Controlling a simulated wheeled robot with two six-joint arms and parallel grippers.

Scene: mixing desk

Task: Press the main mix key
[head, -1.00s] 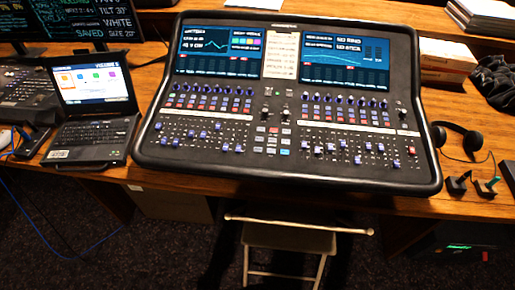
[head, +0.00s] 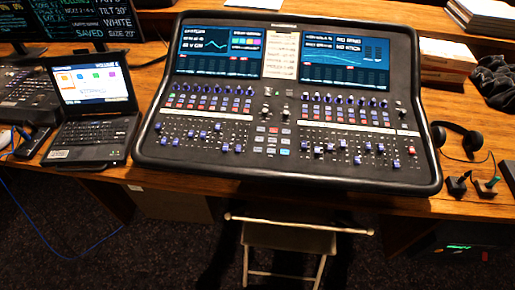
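The black mixing desk (head: 290,182) stands on the wooden table in the head view, its top facing me. A small block of red, white and cyan keys (head: 272,141) sits at its centre, between the two fader banks. One key at the block's lower right is lit cyan (head: 285,151). The labels are too small to read, so I cannot tell which key is the main mix key. Neither of my grippers is in view, and nothing covers the desk's keys.
An open laptop (head: 92,132) stands left of the desk. Headphones (head: 460,137) and small stands lie to the right, with boxes (head: 445,60) behind them. A folding chair (head: 290,236) stands in front of the table. A blue cable hangs at the left.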

